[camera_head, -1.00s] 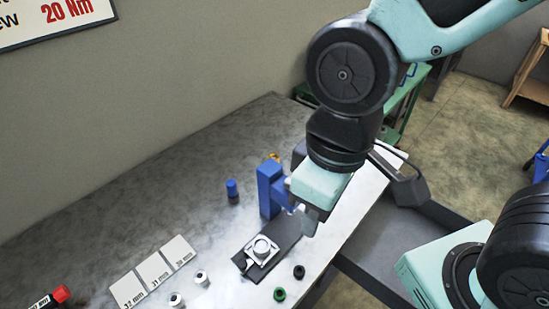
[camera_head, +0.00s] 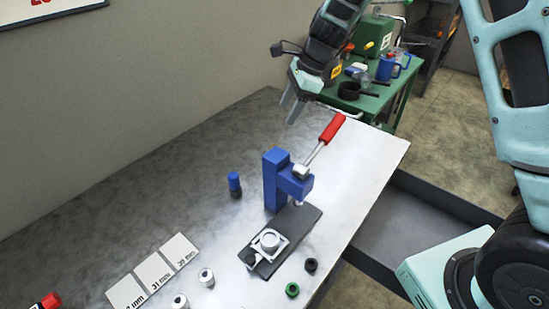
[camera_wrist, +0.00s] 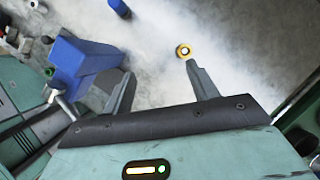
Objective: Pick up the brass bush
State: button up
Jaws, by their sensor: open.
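The brass bush (camera_wrist: 184,51) shows in the wrist view as a small yellow ring on the grey tabletop. It lies just beyond the tip of my right-hand finger, not between the fingers.
The blue press (camera_head: 275,180) with a red handle (camera_head: 332,128) stands close to my gripper. A blue-capped item (camera_head: 234,183) stands left of it. White labelled cards (camera_head: 153,272) and small rings lie in front. A green bench (camera_head: 375,105) stands behind. The back left tabletop is clear.

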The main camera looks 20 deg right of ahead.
jog(key=w+d+f+m, duration=0.3)
jog(key=w+d+m, duration=0.1)
jog(key=w, duration=0.1)
jog(key=shift+t, duration=0.4)
jog(key=p+x, duration=0.1)
jog(key=x, duration=0.4)
jog(key=p+x, duration=0.1)
jog(key=x, duration=0.5)
jog(key=shift+s+d+f, duration=0.15)
jog(key=shift+s+f, duration=0.05)
jog(key=shift+f, duration=0.05)
jog(key=p+x, duration=0.1)
jog(key=x, duration=0.1)
jog(key=p+x, duration=0.1)
jog(key=x, duration=0.1)
jog(key=shift+s, duration=0.4)
jog(key=shift+w+f, duration=0.15)
jog(key=shift+f, duration=0.5)
jog(key=c, duration=1.2)
